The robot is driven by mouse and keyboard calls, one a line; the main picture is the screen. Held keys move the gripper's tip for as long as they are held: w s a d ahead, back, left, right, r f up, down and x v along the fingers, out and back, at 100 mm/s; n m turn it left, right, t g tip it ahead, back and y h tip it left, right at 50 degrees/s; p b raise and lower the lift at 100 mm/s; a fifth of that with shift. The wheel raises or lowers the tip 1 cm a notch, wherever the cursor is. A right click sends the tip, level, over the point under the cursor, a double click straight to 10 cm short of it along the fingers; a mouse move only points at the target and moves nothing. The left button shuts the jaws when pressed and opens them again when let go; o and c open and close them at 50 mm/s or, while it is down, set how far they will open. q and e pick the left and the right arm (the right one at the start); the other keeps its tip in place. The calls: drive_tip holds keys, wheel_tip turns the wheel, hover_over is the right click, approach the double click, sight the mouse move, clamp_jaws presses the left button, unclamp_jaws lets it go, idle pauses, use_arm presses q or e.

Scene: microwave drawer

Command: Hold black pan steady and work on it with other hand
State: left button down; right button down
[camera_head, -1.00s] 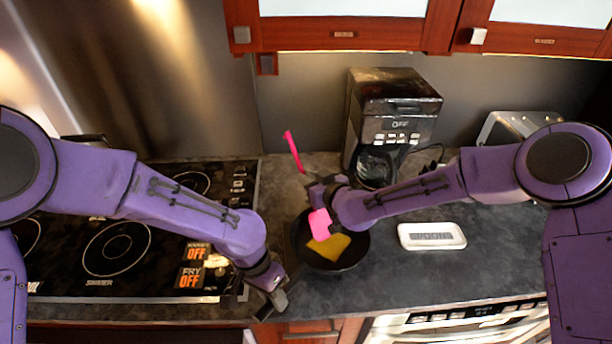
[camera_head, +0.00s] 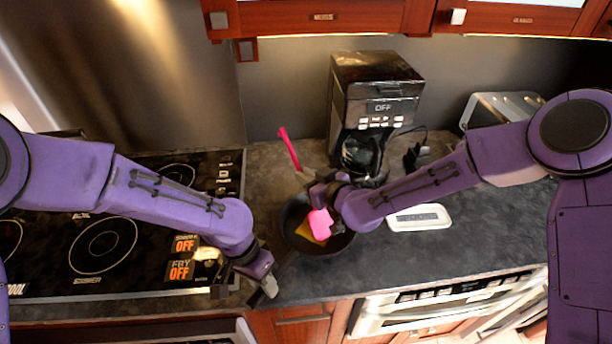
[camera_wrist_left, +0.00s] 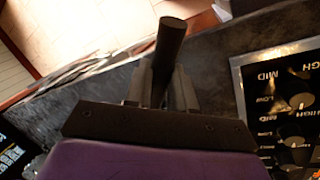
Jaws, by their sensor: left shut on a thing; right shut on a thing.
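The black pan (camera_head: 335,244) sits on the dark counter right of the stove, partly hidden by my right arm. My left gripper (camera_head: 268,284) is shut on the pan's dark handle, in front of the pan. In the left wrist view the handle (camera_wrist_left: 170,45) stands as a black rod between the fingers. My right gripper (camera_head: 325,195) is above the pan, shut on a pink spatula (camera_head: 320,223). The spatula's handle slants up behind the gripper, and its head is over the pan. A yellow flat piece (camera_head: 302,231) lies in the pan, partly covered by the spatula head.
The stove (camera_head: 105,245) is left of the pan. A coffee maker (camera_head: 375,90) stands behind it, and a toaster (camera_head: 500,107) at the back right. The counter at front right is clear.

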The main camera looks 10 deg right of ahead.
drive_tip(key=shift+w+a, duration=2.15)
drive_tip(key=shift+w, duration=1.45)
drive_tip(key=shift+s+d+f, duration=0.1)
drive_tip(key=shift+s+d, duration=0.6)
drive_tip(key=shift+s, duration=0.5)
drive_tip(key=shift+s+d+f, duration=0.15)
drive_tip(key=shift+s+d, duration=0.55)
drive_tip(key=shift+s, duration=0.5)
drive_tip(key=shift+s+d+f, duration=0.1)
drive_tip(key=shift+s+d, duration=0.6)
drive_tip(key=shift+s, duration=0.5)
drive_tip(key=shift+w+a+r, duration=0.1)
drive_tip(key=shift+w+a, duration=0.25)
drive_tip(key=shift+w, duration=0.25)
drive_tip(key=shift+w+a, duration=0.35)
drive_tip(key=shift+w, duration=0.2)
drive_tip(key=shift+w+a, duration=1.55)
drive_tip(key=shift+w, duration=1.1)
drive_tip(key=shift+s+d, duration=0.7)
drive_tip(key=shift+s, duration=0.5)
drive_tip(key=shift+s+d, duration=0.75)
drive_tip(key=shift+s, duration=0.45)
drive_tip(key=shift+s+d, duration=0.7)
drive_tip(key=shift+s, duration=0.5)
drive_tip(key=w+a, duration=0.4)
drive_tip(key=w, duration=0.3)
drive_tip(key=shift+w+a+f, duration=0.25)
drive_tip(key=shift+f, duration=0.15)
